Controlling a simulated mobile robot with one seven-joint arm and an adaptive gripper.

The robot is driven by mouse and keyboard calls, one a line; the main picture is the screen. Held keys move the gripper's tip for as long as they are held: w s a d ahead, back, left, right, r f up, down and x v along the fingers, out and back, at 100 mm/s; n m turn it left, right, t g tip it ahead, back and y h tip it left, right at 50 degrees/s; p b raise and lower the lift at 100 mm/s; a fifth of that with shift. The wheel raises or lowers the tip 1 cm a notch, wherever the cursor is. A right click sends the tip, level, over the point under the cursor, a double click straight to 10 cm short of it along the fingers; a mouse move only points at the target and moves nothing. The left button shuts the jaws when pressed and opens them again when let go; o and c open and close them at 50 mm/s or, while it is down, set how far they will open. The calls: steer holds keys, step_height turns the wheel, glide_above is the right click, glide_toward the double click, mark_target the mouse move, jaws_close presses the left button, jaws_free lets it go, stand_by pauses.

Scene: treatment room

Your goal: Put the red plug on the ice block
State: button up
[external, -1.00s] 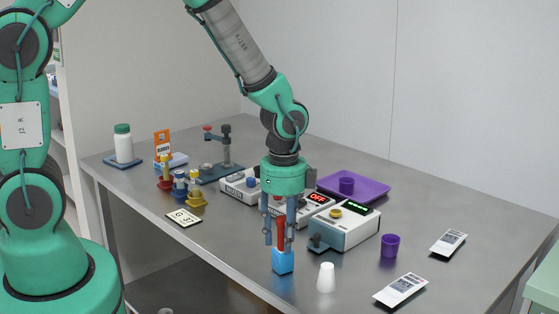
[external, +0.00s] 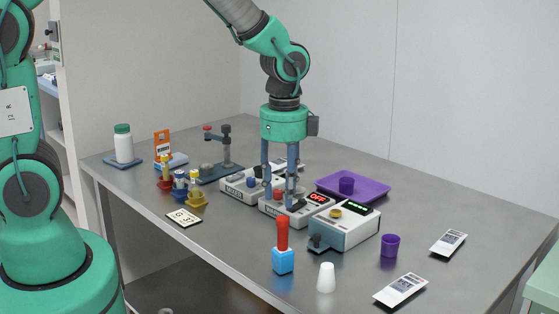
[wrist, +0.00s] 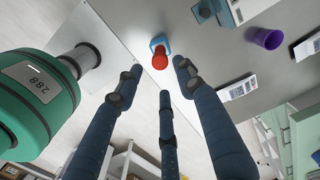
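The red plug (external: 283,234) stands upright on top of the blue ice block (external: 283,262) near the table's front edge. In the wrist view the red plug (wrist: 160,61) shows from above, with part of the ice block (wrist: 158,41) behind it. My gripper (external: 280,201) is raised above and behind the plug in the external view, apart from it. Its blue fingers are spread and hold nothing, as the wrist view (wrist: 158,85) also shows.
A white cone-like cup (external: 326,278) stands right of the ice block. A device with a green display (external: 345,226), a purple cup (external: 390,246) and a purple tray (external: 368,190) are to the right. Coloured plugs (external: 180,185) stand at the left.

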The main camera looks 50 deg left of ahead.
steer(key=shift+r, duration=0.15)
stand_by(0.5)
steer(key=shift+a+r, duration=0.2)
steer(key=shift+r, duration=0.25)
steer(key=s+a+r+n+t, duration=0.2)
steer(key=s+a+r+n, duration=0.5)
steer(key=s+r, duration=0.3)
steer(key=s+a+r+n+t, duration=0.3)
steer(key=s+a+r+n, duration=0.4)
steer(key=r, duration=0.8)
steer(key=shift+s+a+n+t, duration=0.35)
steer(key=shift+s+n, duration=0.95)
steer(key=shift+s, duration=0.45)
steer(key=shift+r, duration=0.1)
